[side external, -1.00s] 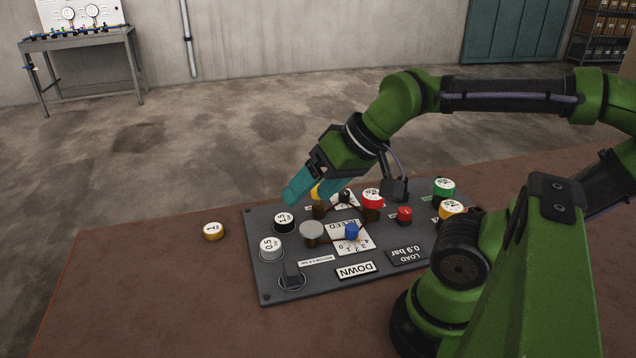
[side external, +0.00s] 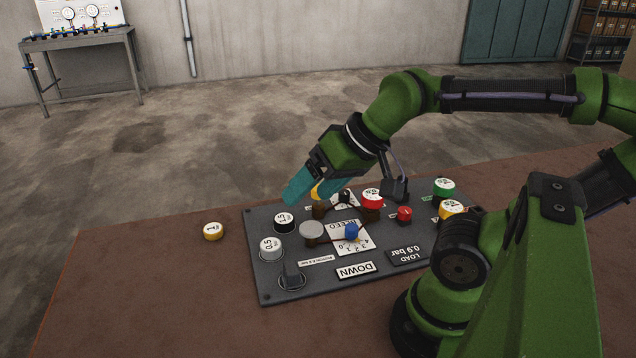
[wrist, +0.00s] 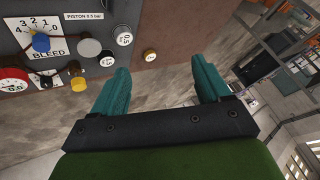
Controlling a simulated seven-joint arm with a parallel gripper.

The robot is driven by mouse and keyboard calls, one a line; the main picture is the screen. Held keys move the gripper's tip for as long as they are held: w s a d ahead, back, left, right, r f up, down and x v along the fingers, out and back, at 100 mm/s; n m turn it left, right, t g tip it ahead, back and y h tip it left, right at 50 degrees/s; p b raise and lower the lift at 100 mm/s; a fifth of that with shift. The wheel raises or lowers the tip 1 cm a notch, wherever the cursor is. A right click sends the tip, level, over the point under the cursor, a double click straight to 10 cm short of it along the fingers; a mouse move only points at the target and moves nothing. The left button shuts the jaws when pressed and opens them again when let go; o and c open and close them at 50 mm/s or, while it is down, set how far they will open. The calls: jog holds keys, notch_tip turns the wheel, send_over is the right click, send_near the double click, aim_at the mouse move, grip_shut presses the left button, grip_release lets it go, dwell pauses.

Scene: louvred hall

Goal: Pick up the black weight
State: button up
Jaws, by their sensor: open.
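The black weight (side external: 284,221), with a white numbered top, stands upright on the left part of the grey panel (side external: 330,285), behind the pale grey weight (side external: 270,248). It also shows in the wrist view (wrist: 107,60), left of the fingers. My gripper (side external: 314,191) has two teal fingers, spread apart and empty. It hangs tilted above the panel's back edge, behind and to the right of the black weight in the side view, without touching it. In the wrist view the gap between the fingers (wrist: 158,66) lies to the right of the weight.
A yellow weight (side external: 213,231) lies alone on the brown table (side external: 150,290), left of the panel. The table's left side is mostly clear.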

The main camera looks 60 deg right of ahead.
jog(key=shift+o, duration=0.9)
jog(key=g+h, duration=0.3)
jog(key=g, duration=0.3)
send_near(284, 218)
jog(key=f, duration=0.3)
jog(key=shift+s+d+f, duration=0.2)
jog(key=shift+d, duration=0.2)
jog(key=shift+w+f, duration=0.2)
jog(key=shift+f, duration=0.75)
jog(key=shift+w+f, duration=0.2)
jog(key=shift+f, duration=0.75)
jog(key=shift+w+f, duration=0.2)
jog(key=shift+f, duration=0.75)
jog(key=shift+r, duration=0.1)
jog(key=c, duration=1.5)
